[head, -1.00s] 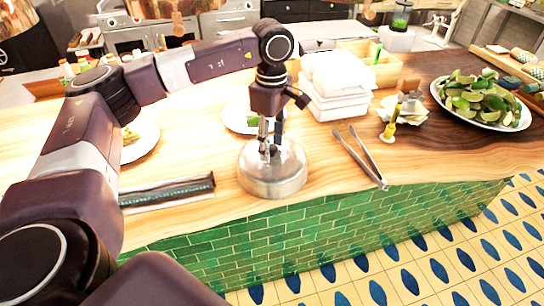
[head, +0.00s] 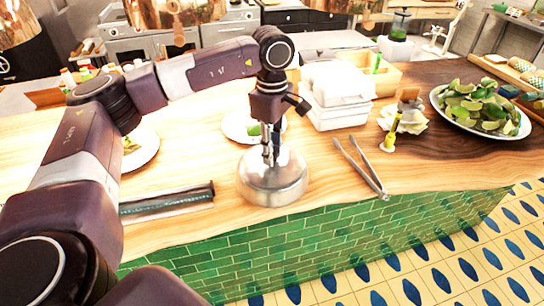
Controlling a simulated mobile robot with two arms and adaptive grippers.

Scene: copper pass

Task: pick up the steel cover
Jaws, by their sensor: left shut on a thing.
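The steel cover (head: 272,182) is a round, shiny metal dome near the front edge of the wooden counter, in the middle of the head view. It is upright. My left gripper (head: 270,155) points down from above and is shut on the top of the cover. The fingers hide the part they grip. I cannot see a clear gap between the cover's rim and the counter. My right gripper is not in view.
Tongs (head: 362,170) lie right of the cover. A dark-edged strip (head: 165,201) lies left. Copper lamps (head: 175,12) hang above.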

